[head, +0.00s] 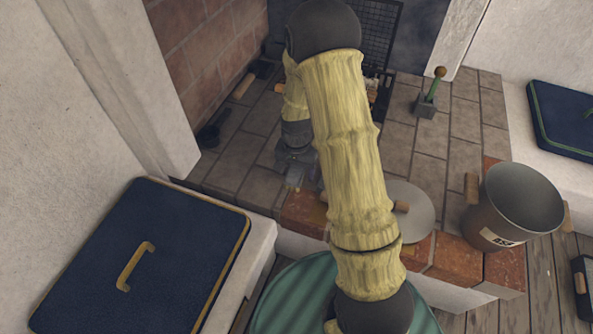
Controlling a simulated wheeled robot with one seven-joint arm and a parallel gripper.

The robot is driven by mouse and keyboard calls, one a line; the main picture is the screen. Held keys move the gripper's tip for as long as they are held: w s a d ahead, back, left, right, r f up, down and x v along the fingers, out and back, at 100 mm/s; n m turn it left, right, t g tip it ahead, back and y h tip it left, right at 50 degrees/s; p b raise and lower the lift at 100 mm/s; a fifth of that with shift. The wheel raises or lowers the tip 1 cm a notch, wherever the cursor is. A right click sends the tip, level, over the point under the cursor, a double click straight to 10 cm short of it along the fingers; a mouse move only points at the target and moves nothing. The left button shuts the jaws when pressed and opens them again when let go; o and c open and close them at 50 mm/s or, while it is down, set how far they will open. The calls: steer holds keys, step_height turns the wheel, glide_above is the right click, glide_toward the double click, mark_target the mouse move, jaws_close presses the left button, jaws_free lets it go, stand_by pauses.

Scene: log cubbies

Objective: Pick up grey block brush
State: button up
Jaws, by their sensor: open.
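My gripper (293,188) points down over the tiled hearth floor, left of centre, partly hidden by my arm. Its jaws are open, and I cannot make out anything between them. I cannot surely tell which thing is the grey block brush. A grey block with a green upright handle and brown knob (426,104) stands on the tiles to the right, well apart from my gripper. A small dark brush-like thing (209,136) lies at the left by the wall. The area right behind my arm is hidden.
A dark thing with a wooden handle (244,86) is by the brick wall. A round grey lid (408,212) lies near the brick edge (457,258), beside a metal bucket (512,208). Blue cushions (140,270) lie on both side ledges. Open tiles lie right of my arm.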

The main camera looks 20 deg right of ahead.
steer(key=c, duration=1.1)
step_height(320, 180, up, 10)
steer(key=p, duration=0.5)
